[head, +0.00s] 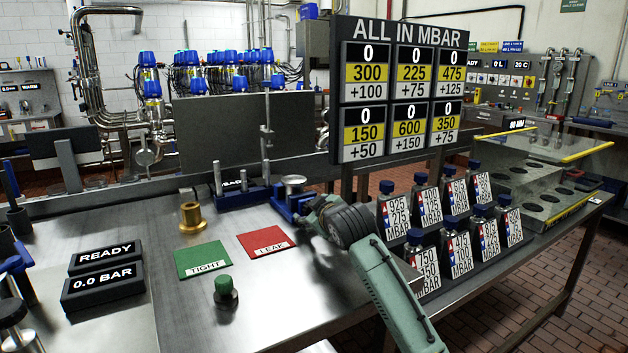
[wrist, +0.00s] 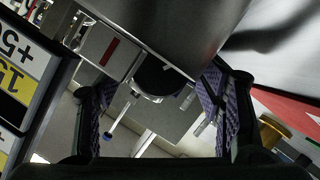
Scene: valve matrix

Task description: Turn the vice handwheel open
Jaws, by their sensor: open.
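The blue vice (head: 283,205) stands on the steel bench, behind the red LEAK mat (head: 266,242). A silver round-topped piece (head: 293,181) stands up at the vice. I cannot make out the handwheel for certain; my gripper and wrist cover the vice's near right side. My gripper (head: 312,210) is right beside the vice. In the wrist view my gripper (wrist: 155,98) has its two purple-padded fingers wide apart, with nothing clearly held. A large smooth metal surface fills the top of that view, close to the camera; I cannot tell what it belongs to.
Several labelled bottles (head: 461,240) stand right of my arm, below the MBAR sign board (head: 401,90). A brass fitting (head: 191,217), green TIGHT mat (head: 203,260), green button (head: 226,291) and READY display (head: 106,256) are on the left. Bare steel lies at the front middle.

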